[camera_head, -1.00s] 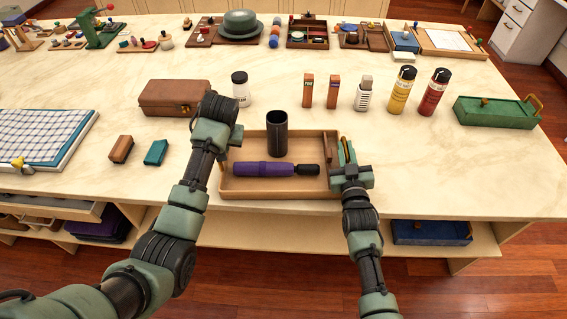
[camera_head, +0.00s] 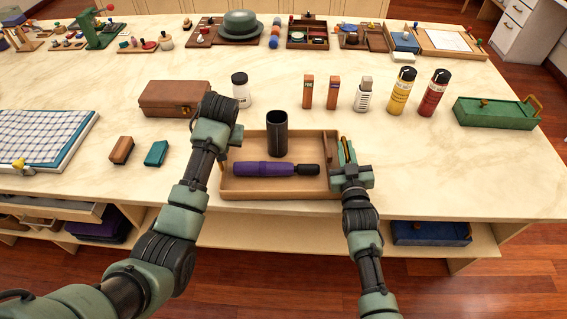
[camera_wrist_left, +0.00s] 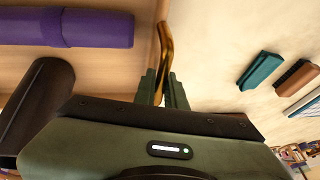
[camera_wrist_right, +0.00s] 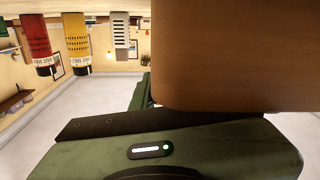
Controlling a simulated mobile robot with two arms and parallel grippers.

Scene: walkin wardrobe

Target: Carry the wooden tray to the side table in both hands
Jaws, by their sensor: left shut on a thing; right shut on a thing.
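The wooden tray (camera_head: 262,195) is level at the front edge of the pale counter; I cannot tell if it touches the top. It holds an upright black cylinder (camera_head: 277,135) and a lying purple object with a black end (camera_head: 262,169). My left gripper (camera_head: 222,158) is at the tray's left end, mostly hidden by its arm. In the left wrist view its fingers (camera_wrist_left: 162,88) are shut on a brass handle (camera_wrist_left: 166,45). My right gripper (camera_head: 346,163) is shut on the handle at the right end. The tray wall (camera_wrist_right: 235,55) hides most of its fingers in the right wrist view. I cannot identify the side table.
A brown case (camera_head: 174,97), white jar (camera_head: 240,90), yellow can (camera_head: 401,92) and red can (camera_head: 434,94) stand behind the tray. A green tray (camera_head: 492,111) is right.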

